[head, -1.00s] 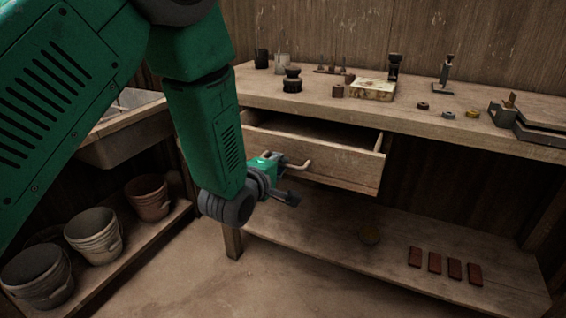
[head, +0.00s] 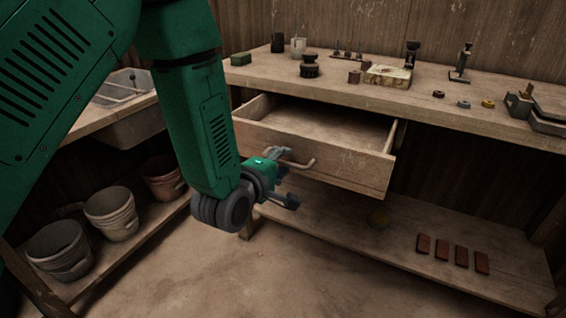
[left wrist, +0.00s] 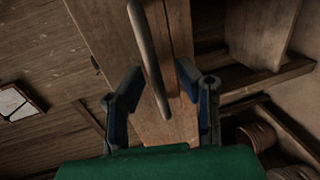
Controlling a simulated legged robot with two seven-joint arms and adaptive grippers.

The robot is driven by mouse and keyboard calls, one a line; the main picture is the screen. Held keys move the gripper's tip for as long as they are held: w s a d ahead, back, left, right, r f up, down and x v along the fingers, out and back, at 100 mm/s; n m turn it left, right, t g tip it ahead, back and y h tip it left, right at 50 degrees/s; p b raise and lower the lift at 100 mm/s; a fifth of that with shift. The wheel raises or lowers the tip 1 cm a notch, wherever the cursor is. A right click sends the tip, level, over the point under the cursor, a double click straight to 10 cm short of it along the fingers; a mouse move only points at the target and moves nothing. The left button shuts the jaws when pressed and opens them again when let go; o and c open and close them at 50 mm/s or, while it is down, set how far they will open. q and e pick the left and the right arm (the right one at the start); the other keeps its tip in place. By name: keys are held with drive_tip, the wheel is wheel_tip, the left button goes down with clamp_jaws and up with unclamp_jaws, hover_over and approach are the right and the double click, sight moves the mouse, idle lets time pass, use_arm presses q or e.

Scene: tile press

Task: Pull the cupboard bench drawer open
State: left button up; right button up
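The wooden drawer (head: 325,160) under the bench top stands partly open, and its empty inside shows from above. Its bar handle (head: 303,164) sticks out from the front. My left gripper (head: 285,176) is at the handle, with its fingers apart. In the left wrist view the handle (left wrist: 147,50) passes between the two spread fingers of my left gripper (left wrist: 157,88), with gaps on both sides. Whether a finger touches it I cannot tell. The drawer front (left wrist: 172,130) lies behind it. My right gripper is not in view.
The bench top (head: 330,88) carries jars, a tin and small tools. A lower shelf (head: 350,222) holds several red tiles (head: 442,249). Buckets (head: 112,212) stand on a low shelf at left, below a sink (head: 135,120). The floor in front is clear.

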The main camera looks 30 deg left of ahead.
use_arm(q)
drive_tip(key=shift+s, duration=0.1)
drive_tip(key=v, duration=0.7)
drive_tip(key=shift+s, duration=0.15)
drive_tip(key=s+f+m+g+p, duration=0.5)
drive_tip(key=s+f+m+g, duration=0.45)
drive_tip(key=f, duration=0.55)
drive_tip(key=s+a+f+m+g+p, duration=0.1)
drive_tip(key=s+f+m+g, duration=0.1)
drive_tip(key=s, duration=0.6)
drive_tip(key=s+a+f+m+g+p, duration=0.1)
drive_tip(key=s+f+m+g+p, duration=0.1)
drive_tip(key=s+m, duration=0.4)
drive_tip(key=s+f+g, duration=0.1)
drive_tip(key=s, duration=0.2)
drive_tip(key=shift+s+a+f+m+y, duration=0.2)
drive_tip(key=shift+s+f+m+y, duration=0.1)
drive_tip(key=shift+s+f+m, duration=0.05)
